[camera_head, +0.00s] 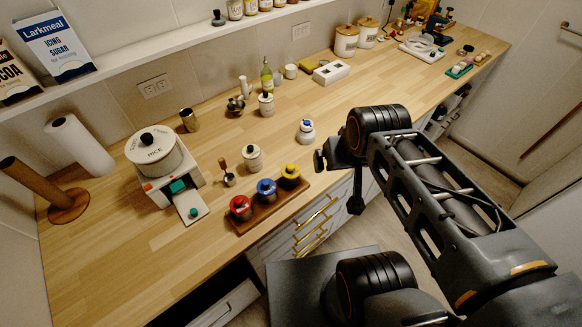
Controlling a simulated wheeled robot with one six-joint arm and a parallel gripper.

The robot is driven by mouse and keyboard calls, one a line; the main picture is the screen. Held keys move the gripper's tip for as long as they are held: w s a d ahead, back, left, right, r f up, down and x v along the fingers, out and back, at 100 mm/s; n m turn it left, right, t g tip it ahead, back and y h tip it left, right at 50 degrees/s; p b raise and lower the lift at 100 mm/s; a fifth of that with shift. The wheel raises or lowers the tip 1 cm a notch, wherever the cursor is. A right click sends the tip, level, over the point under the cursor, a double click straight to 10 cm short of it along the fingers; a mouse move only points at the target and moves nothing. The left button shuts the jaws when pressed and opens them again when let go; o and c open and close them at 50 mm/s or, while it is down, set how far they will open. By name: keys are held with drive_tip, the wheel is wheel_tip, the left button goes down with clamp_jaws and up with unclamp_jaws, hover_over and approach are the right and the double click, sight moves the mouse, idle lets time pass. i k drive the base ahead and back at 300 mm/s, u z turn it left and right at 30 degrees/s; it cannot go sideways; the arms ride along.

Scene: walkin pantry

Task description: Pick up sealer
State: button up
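No thing here is clearly marked as the sealer. A white, low box-shaped device (331,72) with dark marks on top lies on the wooden counter near the back wall; it may be the sealer. A white device with a clear round part (422,46) stands farther right on the counter and could also be it. My gripper (337,182) is at the counter's front edge, well short of both devices. Its two dark fingers look spread apart with nothing between them. The arm comes in from the lower right.
A rice container on a dispenser (156,160), a paper roll (80,145) and a rack of coloured-lid jars (265,199) stand on the left. A small white jar (306,130) is close to my gripper. A green bottle (267,77) stands behind. Bare counter lies right of centre.

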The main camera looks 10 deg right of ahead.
sight(306, 135)
drive_tip(key=u, duration=2.75)
drive_tip(key=k, duration=1.3)
drive_tip(key=z, duration=1.75)
drive_tip(key=i, duration=1)
